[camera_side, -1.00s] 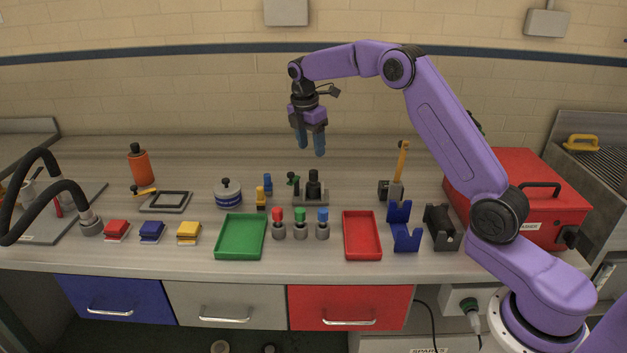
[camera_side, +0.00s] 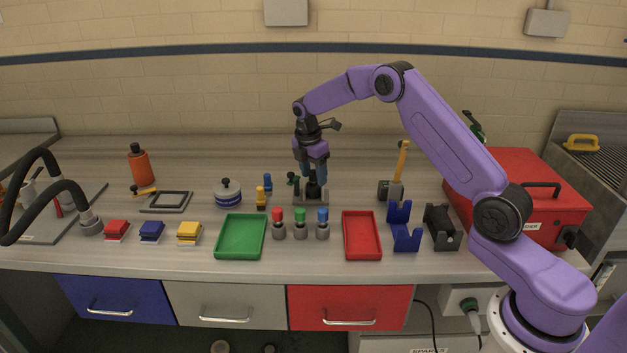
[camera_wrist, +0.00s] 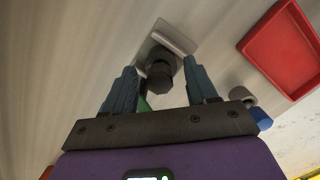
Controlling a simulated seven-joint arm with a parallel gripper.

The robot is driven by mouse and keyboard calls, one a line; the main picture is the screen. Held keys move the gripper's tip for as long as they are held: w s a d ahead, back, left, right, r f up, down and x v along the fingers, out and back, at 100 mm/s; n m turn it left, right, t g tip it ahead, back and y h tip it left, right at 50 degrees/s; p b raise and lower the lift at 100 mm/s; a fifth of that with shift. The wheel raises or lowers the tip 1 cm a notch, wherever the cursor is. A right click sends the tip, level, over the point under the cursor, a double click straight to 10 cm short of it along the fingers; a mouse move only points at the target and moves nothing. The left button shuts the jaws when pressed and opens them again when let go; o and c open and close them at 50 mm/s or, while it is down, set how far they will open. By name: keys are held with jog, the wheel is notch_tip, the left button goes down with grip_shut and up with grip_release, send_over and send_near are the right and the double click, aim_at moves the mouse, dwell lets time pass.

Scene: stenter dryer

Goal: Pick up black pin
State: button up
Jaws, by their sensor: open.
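The black pin (camera_side: 313,190) stands upright in a grey holder (camera_side: 312,201) on the bench. In the wrist view the dark round top of the black pin (camera_wrist: 158,76) shows between the fingers, with the grey holder (camera_wrist: 172,38) beyond it. My gripper (camera_side: 313,175) points down at the pin, with its blue fingers open on either side of it. In the wrist view my gripper (camera_wrist: 160,72) shows a gap between the right finger and the pin; the left finger is closer, and contact cannot be told.
Red, green and blue capped pegs (camera_side: 300,228) stand in front. A green tray (camera_side: 241,255) and a red tray (camera_side: 362,254) lie nearer the front edge. A grey block with an orange handle (camera_side: 402,160) stands right.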

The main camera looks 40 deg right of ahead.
grip_shut()
jog(key=shift+r, duration=0.15)
